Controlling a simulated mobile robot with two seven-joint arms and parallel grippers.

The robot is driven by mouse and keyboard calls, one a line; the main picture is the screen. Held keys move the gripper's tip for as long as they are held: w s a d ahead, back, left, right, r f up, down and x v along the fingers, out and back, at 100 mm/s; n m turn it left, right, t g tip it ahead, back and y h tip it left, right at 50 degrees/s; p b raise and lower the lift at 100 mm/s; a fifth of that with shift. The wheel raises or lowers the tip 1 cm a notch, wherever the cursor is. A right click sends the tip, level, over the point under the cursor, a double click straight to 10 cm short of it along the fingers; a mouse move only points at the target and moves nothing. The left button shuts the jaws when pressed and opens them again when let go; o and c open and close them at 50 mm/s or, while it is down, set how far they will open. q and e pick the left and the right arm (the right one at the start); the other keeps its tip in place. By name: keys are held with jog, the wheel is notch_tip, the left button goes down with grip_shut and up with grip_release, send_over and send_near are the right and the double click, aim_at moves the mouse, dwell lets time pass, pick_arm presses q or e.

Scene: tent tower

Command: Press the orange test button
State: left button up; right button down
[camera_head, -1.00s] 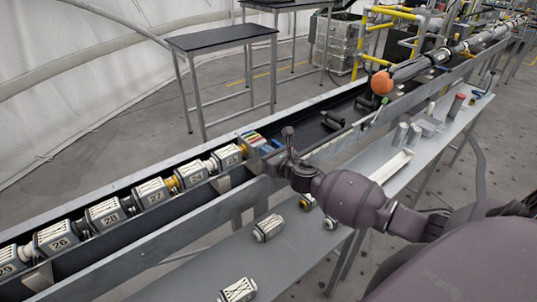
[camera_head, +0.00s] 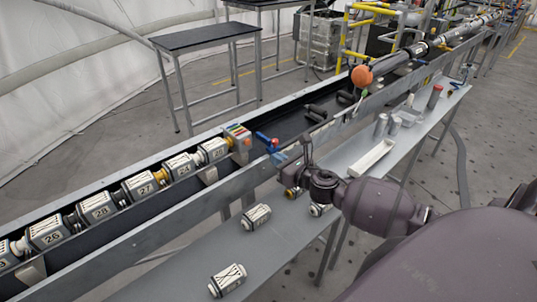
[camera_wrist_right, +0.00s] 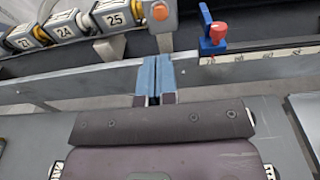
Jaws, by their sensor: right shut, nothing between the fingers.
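A small orange round knob (camera_wrist_right: 160,11) shows at the end of the row of numbered modules in the right wrist view, next to module 25. In the head view the row's end block (camera_head: 238,135) has coloured stripes; I cannot clearly tell the knob there. My right gripper (camera_wrist_right: 156,75) is shut and empty, with its blue fingers together at the rail, short of the knob and apart from it. In the head view the right gripper (camera_head: 283,157) is by the near rail, to the lower right of the end block. My left gripper is not in view.
A blue bracket with a red knob (camera_wrist_right: 214,34) stands on the rail, right of the fingers. The near rail (camera_head: 140,236) lies between gripper and modules. A large orange ball (camera_head: 361,76) is farther along. Loose modules (camera_head: 227,280) lie on the grey shelf.

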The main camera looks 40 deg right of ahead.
jog(key=shift+s+d, duration=0.1)
jog(key=shift+s, duration=0.6)
dwell(0.5)
jog(key=s+a+f+n+g, duration=0.1)
jog(key=s+a+f+n, duration=0.3)
jog(key=s+n, duration=0.3)
jog(key=s+a+f+n+g+h, duration=0.1)
jog(key=s+a+f+n, duration=0.3)
jog(key=n, duration=1.3)
jog(key=s+a+f+n+g+h, duration=0.1)
jog(key=s+a+f+n+g, duration=0.2)
jog(key=s+a+f+n, duration=0.2)
jog(key=s+f+n, duration=0.3)
jog(key=s+n, duration=0.2)
jog(key=n, duration=0.1)
jog(key=shift+s+f+n, duration=0.15)
jog(key=shift+s+n, duration=0.1)
jog(key=shift+n, duration=0.15)
